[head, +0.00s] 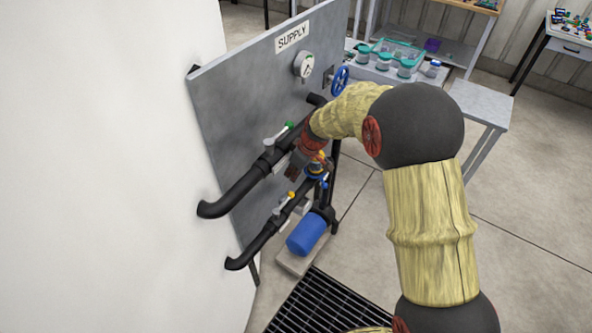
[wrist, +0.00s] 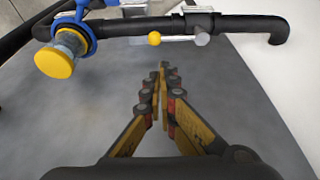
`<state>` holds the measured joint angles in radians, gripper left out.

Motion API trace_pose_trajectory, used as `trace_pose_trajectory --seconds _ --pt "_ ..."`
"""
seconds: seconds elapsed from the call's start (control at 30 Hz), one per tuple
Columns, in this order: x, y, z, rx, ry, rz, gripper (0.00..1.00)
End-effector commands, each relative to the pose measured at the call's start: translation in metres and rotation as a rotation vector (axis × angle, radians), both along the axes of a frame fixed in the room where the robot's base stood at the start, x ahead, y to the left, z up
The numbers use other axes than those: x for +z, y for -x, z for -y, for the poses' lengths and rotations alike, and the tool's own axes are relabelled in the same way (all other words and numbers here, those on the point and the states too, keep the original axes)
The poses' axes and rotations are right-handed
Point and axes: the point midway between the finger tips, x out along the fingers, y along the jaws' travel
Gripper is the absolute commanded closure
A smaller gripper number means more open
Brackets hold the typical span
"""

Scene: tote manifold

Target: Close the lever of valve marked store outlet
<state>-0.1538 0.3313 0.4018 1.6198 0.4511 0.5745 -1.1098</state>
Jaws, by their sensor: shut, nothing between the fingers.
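No mark reading store outlet is legible, so I cannot tell which valve bears it. On the lower black pipe (head: 257,242), a lever with a yellow knob (head: 291,194) lies roughly along the pipe. The wrist view shows this yellow-knobbed lever (wrist: 155,39) parallel to the pipe, its valve body (wrist: 201,37) to the right. A lever with a green knob (head: 289,125) sits on the upper pipe (head: 236,189). My gripper (wrist: 162,68) is shut and empty, its tips just below the yellow knob in the wrist picture; contact is not visible. In the head view the wrist partly hides the pipes.
The grey panel (head: 235,100) carries a SUPPLY sign (head: 293,36), a gauge (head: 304,65) and a blue handwheel (head: 339,80). A blue pump (head: 306,235) stands below. A yellow-capped fitting (wrist: 55,61) with a blue ring is left of my fingers. A white wall (head: 90,160) bounds the left.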

Motion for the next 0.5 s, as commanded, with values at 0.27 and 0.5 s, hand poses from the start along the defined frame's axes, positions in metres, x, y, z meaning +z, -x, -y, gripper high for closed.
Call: trace_pose_trajectory --seconds 0.27,0.5 --pt "-0.056 -0.012 -0.016 -0.001 0.001 -0.002 1.0" --pt "-0.094 -0.021 -0.027 0.001 0.001 0.0 1.0"
